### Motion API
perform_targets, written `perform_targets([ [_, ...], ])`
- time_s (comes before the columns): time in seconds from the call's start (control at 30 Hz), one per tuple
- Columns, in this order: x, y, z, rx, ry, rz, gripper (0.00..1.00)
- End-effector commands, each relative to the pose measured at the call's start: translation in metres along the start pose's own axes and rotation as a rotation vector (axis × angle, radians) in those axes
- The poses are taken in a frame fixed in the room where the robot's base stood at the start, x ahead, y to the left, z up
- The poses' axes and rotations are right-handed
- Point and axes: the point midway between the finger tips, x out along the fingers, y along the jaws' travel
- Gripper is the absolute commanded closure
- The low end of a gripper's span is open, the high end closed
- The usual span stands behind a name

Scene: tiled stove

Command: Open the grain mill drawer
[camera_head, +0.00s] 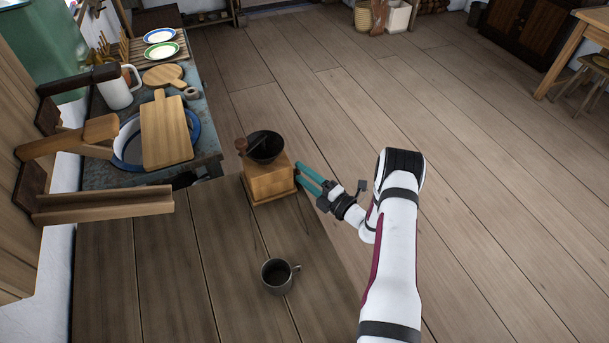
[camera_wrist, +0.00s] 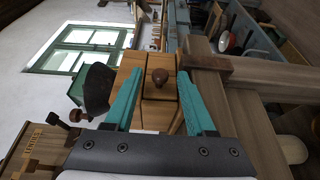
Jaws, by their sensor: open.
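The grain mill (camera_head: 270,181) is a light wooden box with a dark metal bowl and a crank on top. It stands upright at the table's right edge. In the wrist view, turned sideways, its drawer (camera_wrist: 158,110) has a round brown knob (camera_wrist: 158,76). The drawer front looks flush with the box, with no visible gap. My gripper (camera_head: 298,171) is beside the mill's right face, its teal fingers pointing at it. The fingers are open, one on each side of the knob in the wrist view. I cannot tell whether they touch the box.
A dark metal mug (camera_head: 278,275) stands on the wooden table (camera_head: 165,270), in front of the mill. Behind, a blue side table holds a cutting board (camera_head: 166,132), a white jug (camera_head: 117,91) and plates. A wooden wall shelf (camera_head: 105,205) juts out at the left.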

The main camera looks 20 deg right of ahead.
Motion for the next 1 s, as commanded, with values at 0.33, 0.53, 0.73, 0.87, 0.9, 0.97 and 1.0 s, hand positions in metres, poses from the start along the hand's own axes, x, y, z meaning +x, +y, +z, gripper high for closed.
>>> perform_targets([
  [0.33, -0.0004, 0.0001, 0.0001, 0.0, 0.0, 0.0, 0.97],
  [0.53, -0.0005, 0.0001, 0.0001, 0.0, 0.0, 0.0, 1.0],
  [0.73, -0.0006, 0.0002, 0.0001, 0.0, 0.0, 0.0, 1.0],
  [0.87, -0.0006, 0.0002, 0.0, 0.0, 0.0, 0.0, 1.0],
  [0.9, -0.0006, 0.0002, 0.0, 0.0, 0.0, 0.0, 1.0],
  [0.97, -0.0007, 0.0002, 0.0, 0.0, 0.0, 0.0, 1.0],
  [1.0, -0.0007, 0.0002, 0.0, 0.0, 0.001, 0.0, 1.0],
])
